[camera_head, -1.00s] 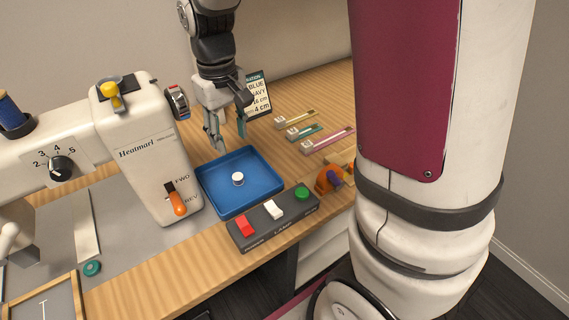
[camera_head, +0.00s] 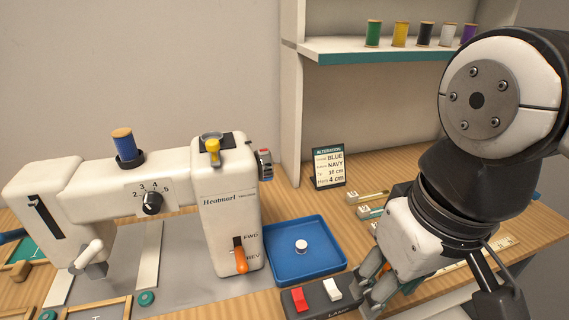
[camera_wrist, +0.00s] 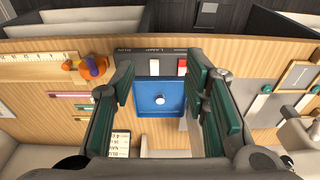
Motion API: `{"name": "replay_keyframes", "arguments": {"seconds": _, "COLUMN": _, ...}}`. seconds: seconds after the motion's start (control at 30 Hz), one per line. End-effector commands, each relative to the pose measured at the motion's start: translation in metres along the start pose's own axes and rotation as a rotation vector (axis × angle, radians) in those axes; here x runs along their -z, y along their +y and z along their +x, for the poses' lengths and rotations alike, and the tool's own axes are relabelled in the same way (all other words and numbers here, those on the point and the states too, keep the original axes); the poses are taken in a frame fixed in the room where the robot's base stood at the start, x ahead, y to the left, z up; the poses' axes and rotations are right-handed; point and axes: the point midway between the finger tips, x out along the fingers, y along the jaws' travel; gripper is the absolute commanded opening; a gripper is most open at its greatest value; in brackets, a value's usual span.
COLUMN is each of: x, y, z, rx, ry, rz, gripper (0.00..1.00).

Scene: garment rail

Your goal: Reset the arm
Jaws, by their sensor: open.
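My gripper (camera_head: 374,288) is at the lower right of the head view, in front of the right part of the control box, with my arm folded at the right edge. In the wrist view my gripper (camera_wrist: 162,82) has its green-padded fingers wide apart with nothing held between them. Beyond them, between the fingers in that view, lie the blue tray (camera_wrist: 143,108) with a small white round piece (camera_wrist: 160,99) in it.
The control box (camera_head: 318,309) has a red and a white switch showing. The cream sewing machine (camera_head: 222,225) stands left of the blue tray (camera_head: 280,273). An alteration card (camera_head: 328,167) stands behind. A shelf (camera_head: 390,48) holds several thread spools.

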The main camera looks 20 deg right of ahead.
Motion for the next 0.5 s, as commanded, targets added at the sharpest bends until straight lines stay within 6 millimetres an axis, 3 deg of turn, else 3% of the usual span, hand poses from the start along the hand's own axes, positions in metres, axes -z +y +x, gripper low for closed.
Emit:
{"name": "replay_keyframes", "arguments": {"seconds": 0.33, "x": -0.002, "y": 0.0, "z": -0.001, "rx": -0.001, "ry": 0.003, "rz": 0.002, "gripper": 0.42}}
{"name": "replay_keyframes", "arguments": {"seconds": 0.5, "x": 0.002, "y": 0.001, "z": -0.024, "rx": -0.003, "ry": 0.033, "rz": 0.001, "gripper": 0.42}}
